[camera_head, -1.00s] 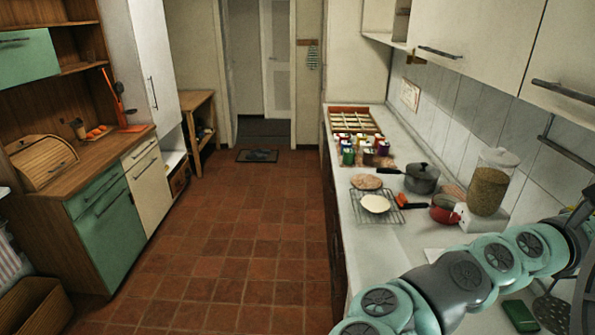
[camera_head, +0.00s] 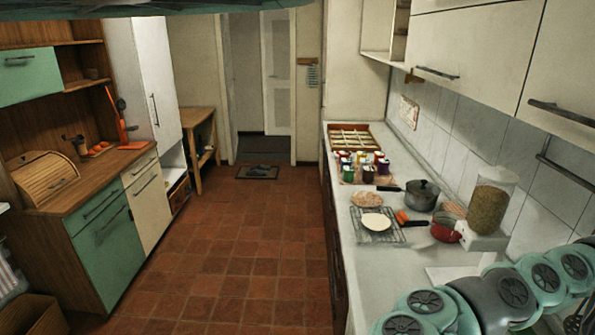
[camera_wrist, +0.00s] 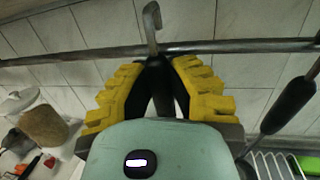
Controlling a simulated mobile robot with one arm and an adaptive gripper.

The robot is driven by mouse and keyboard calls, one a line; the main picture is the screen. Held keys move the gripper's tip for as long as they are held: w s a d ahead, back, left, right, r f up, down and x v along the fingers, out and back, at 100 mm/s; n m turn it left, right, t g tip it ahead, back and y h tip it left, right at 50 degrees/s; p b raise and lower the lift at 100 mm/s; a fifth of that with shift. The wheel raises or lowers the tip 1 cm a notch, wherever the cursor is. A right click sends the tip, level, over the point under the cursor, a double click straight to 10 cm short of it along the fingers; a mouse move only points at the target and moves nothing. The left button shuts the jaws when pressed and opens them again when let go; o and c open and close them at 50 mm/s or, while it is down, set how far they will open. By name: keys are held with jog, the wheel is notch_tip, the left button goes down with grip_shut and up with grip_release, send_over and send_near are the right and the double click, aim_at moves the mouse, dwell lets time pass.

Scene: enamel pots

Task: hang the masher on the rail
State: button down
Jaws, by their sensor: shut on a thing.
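My gripper (camera_wrist: 158,76), with yellow ribbed finger pads, is shut on the black handle of the masher (camera_wrist: 155,88) in the wrist view. The masher's metal hook (camera_wrist: 152,18) sticks up beyond the fingertips, its bent end at the top. The grey rail (camera_wrist: 232,46) runs across the wrist view, and the hook's shank overlaps it. I cannot tell whether the hook is over the rail or only in front of it. The masher's head is hidden. The rail (camera_head: 566,170) also shows at the right of the head view, where my gripper is out of sight.
Another black-handled utensil (camera_wrist: 290,105) slants close to the right of my gripper. A white wire rack (camera_wrist: 275,165) is below it. A grain-filled jar (camera_head: 489,200), a red pot (camera_head: 446,227) and a grey pot (camera_head: 422,195) stand on the counter (camera_head: 385,285).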

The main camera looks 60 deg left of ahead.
jog(key=shift+w+d, duration=0.4)
jog(key=shift+f+b, duration=1.1)
jog(key=shift+a, duration=0.1)
jog(key=c, duration=0.9)
grip_release()
jog(key=shift+c, duration=0.2)
